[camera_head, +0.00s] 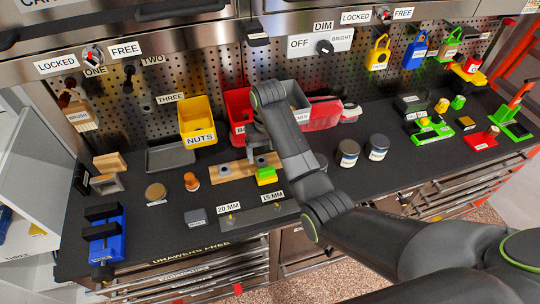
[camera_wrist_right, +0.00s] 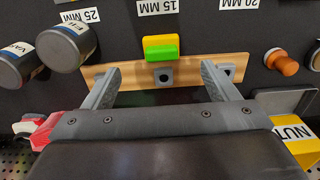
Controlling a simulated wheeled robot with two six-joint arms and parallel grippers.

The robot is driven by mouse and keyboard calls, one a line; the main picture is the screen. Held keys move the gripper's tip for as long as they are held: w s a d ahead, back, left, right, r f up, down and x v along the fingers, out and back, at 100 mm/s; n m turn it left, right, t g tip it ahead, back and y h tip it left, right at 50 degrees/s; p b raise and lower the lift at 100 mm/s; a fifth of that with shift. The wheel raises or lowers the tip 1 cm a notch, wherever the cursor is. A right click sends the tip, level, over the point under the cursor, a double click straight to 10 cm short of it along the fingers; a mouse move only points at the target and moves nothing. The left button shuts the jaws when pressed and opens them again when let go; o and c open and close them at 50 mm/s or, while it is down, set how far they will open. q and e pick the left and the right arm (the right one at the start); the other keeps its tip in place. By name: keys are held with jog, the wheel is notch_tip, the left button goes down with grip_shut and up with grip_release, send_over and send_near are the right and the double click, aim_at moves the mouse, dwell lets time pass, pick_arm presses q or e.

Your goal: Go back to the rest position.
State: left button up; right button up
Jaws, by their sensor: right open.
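My right gripper (camera_wrist_right: 160,68) is open, with its two fingers spread wide and nothing between them. In the head view my right arm reaches in from the lower right to the back of the bench, and its gripper (camera_head: 257,134) is partly hidden by its own wrist. The fingers point at a wooden board (camera_wrist_right: 120,78). On the board are a yellow and green block (camera_wrist_right: 161,47) and grey square pieces with holes (camera_wrist_right: 163,76). The block also shows in the head view (camera_head: 266,175), apart from the gripper. My left gripper is not in view.
A yellow NUTS bin (camera_head: 197,122) and a red bin (camera_head: 238,108) stand at the back near the gripper. Two dark cans (camera_head: 348,153) stand right of it. A blue vise (camera_head: 105,234) is at front left. The front middle has some bare bench.

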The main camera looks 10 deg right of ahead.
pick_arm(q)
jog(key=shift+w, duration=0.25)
